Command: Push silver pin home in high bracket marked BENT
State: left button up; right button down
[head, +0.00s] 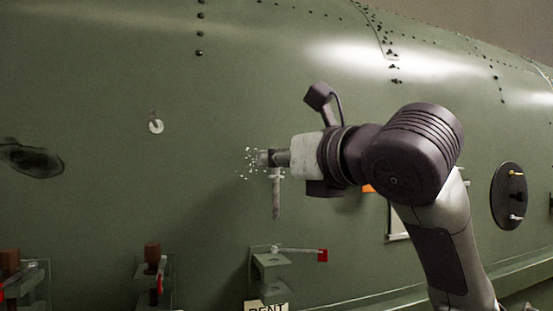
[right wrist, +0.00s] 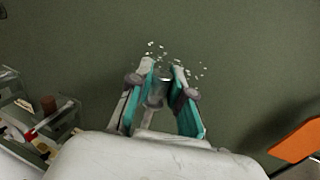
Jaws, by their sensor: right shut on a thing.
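My right gripper (head: 266,158) is shut on the silver pin (head: 276,200), which hangs upright below its fingers in the head view. In the right wrist view the pin (right wrist: 157,95) sits between the two teal-sided fingers. The green bracket (head: 270,262) with the BENT label (head: 267,307) stands out from the hull below. The pin's lower end is above the bracket and apart from it in the picture. Small white specks show around the fingertips. The bracket's lower part is cut off by the frame edge. My left gripper is out of view.
A thin silver rod with a red tag (head: 322,255) lies across the BENT bracket's top. Other brackets with brown and red parts (head: 152,255) stand at lower left. A round dark plate (head: 509,195) with two pegs is at right. The green hull is close behind the gripper.

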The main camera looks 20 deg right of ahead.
aim_at(278, 194)
jog(key=shift+w+a+f, duration=0.1)
jog(key=shift+w+f, duration=0.2)
jog(key=shift+f, duration=0.2)
jog(key=shift+w+f+b, duration=0.15)
jog(key=shift+f+b, duration=0.6)
jog(key=shift+f, duration=0.35)
jog(key=shift+f+b, duration=0.65)
jog(key=shift+f, duration=0.4)
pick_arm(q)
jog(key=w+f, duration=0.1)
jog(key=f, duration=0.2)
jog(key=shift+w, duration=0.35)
pick_arm(e)
jog(key=c, duration=1.7)
grip_release()
jog(key=shift+c, duration=0.2)
grip_shut()
